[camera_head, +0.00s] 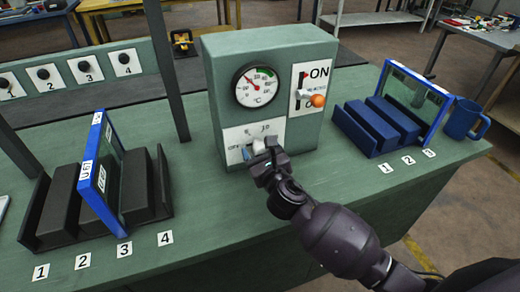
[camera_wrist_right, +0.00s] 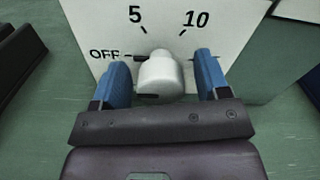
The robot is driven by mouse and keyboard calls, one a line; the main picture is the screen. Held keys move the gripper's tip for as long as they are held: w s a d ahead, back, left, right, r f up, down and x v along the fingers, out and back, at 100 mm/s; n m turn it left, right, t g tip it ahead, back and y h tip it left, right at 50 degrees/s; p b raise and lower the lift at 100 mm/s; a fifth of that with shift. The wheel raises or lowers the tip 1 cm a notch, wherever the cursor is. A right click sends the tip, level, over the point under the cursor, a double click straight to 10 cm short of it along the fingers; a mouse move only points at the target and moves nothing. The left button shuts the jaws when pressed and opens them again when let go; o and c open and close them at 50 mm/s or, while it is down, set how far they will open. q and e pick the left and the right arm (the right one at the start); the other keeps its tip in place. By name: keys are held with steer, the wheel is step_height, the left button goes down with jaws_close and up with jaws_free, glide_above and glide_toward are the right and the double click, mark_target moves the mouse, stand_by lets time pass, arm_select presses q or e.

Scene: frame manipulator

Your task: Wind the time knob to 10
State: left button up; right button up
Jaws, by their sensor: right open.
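The white time knob (camera_wrist_right: 160,77) sits on a white dial plate (camera_wrist_right: 92,22) marked OFF, 5 and 10. In the head view the plate (camera_head: 233,133) is low on the front of a grey-green control box (camera_head: 305,60). My right gripper (camera_wrist_right: 162,72) is open, with one blue finger on each side of the knob and visible gaps between. In the head view my right gripper (camera_head: 258,158) reaches the plate and covers part of it. A black mark lies beside the OFF label; I cannot tell clearly where the knob points. My left gripper is not in view.
The box also carries a round gauge (camera_head: 256,86) and an ON switch with an orange-tipped lever (camera_head: 317,100). Black slotted racks with a blue frame (camera_head: 91,178) stand left. A blue rack (camera_head: 366,128) and blue mug (camera_head: 463,120) stand right. The green tabletop is clear in front.

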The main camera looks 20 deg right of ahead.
steer(key=c, duration=0.9)
steer(key=shift+c, duration=0.2)
